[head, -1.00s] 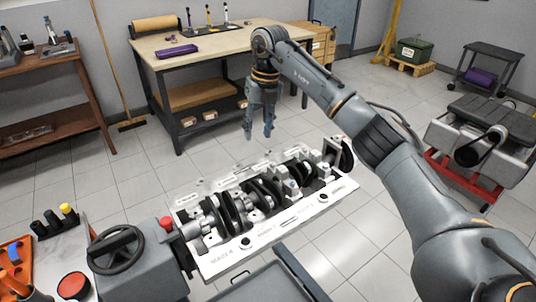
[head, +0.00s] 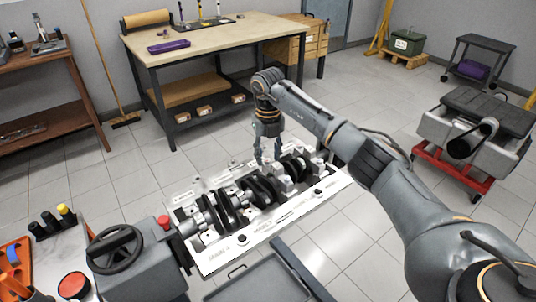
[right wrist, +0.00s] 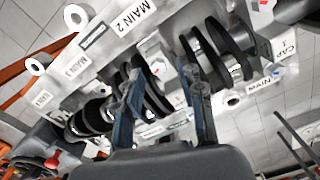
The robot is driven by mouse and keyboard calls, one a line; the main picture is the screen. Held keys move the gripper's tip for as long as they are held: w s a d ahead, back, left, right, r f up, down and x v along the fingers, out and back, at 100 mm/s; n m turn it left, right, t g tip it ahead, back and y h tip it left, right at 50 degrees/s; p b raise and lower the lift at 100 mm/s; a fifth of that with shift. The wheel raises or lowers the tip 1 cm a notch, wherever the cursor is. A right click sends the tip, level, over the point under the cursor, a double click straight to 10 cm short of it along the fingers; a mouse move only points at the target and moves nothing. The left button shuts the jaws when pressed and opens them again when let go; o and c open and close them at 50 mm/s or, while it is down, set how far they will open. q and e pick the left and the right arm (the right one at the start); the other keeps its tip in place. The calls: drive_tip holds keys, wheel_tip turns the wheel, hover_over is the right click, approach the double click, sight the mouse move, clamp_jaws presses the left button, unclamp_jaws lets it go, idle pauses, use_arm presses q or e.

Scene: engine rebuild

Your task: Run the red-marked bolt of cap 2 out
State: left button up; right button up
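The engine block (head: 225,258) lies with its crankshaft (head: 228,207) showing; the block also fills much of the right wrist view. A "MAIN 2" label (right wrist: 133,22) is on its rail. A grey bearing cap (right wrist: 163,72) shows near that label, partly behind my fingers; I take it to be cap 2. Its bolt and red mark are too small to make out surely. Cap 1 (right wrist: 283,48) is at the right. My right gripper (head: 268,160) points down just above the block's far side. In the right wrist view its fingers (right wrist: 163,92) are apart with nothing clearly held. My left gripper is out of view.
A grey machine with a handwheel (head: 116,248) and red knob stands at the block's left end. A grey tray (head: 265,285) is in front. A workbench (head: 215,42) stands behind, with clear floor between. A red-based stand (head: 445,170) is at the right.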

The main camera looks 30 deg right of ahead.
drive_tip(key=shift+f, duration=0.4)
clamp_jaws()
drive_tip(key=shift+n, duration=0.3)
